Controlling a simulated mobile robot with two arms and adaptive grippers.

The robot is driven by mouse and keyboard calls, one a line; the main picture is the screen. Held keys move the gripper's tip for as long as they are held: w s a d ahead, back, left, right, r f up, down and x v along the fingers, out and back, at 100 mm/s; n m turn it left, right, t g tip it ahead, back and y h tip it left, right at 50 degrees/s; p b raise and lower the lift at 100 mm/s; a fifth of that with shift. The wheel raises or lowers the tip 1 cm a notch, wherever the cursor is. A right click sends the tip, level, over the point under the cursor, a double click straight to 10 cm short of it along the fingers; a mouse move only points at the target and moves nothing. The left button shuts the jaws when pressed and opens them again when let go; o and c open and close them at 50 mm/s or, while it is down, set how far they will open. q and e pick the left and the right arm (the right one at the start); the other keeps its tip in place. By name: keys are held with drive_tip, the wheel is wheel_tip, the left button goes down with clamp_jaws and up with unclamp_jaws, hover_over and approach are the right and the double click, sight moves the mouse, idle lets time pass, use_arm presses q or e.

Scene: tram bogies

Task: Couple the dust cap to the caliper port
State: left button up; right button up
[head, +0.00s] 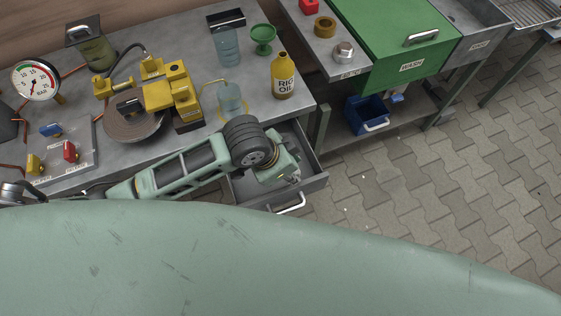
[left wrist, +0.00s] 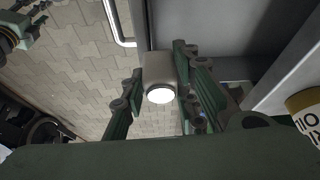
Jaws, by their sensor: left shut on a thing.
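The yellow caliper (head: 172,92) stands on the bench around a brake disc (head: 135,125); I cannot make out its port for certain. My left gripper (head: 291,172) is to the right of the caliper, over the open drawer. In the left wrist view its fingers (left wrist: 160,85) are shut on a small grey piece (left wrist: 160,68) with a bright white round end, which may be the dust cap. In the head view that piece is mostly hidden by the gripper. Part of what looks like my right gripper (left wrist: 30,14) shows at the wrist view's top left, its fingers unclear.
The open drawer (head: 318,181) juts from the bench front. A blue bin (head: 366,114) sits below the green wash unit (head: 395,40).

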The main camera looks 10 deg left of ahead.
use_arm(q)
drive_tip(key=shift+s+d+r, duration=0.15)
drive_tip(key=w+a+r+n+t+y, duration=0.1)
drive_tip(key=w+a+r+n, duration=0.1)
drive_tip(key=a+r+n, duration=0.2)
drive_tip(key=w+a+r+n+y, duration=0.1)
drive_tip(key=a+r+n, duration=0.3)
drive_tip(key=a, duration=0.6)
drive_tip(key=shift+w+a+r+n+t+y, duration=0.15)
drive_tip(key=shift+w+r+n+t+y, duration=0.2)
drive_tip(key=shift+n+y, duration=0.55)
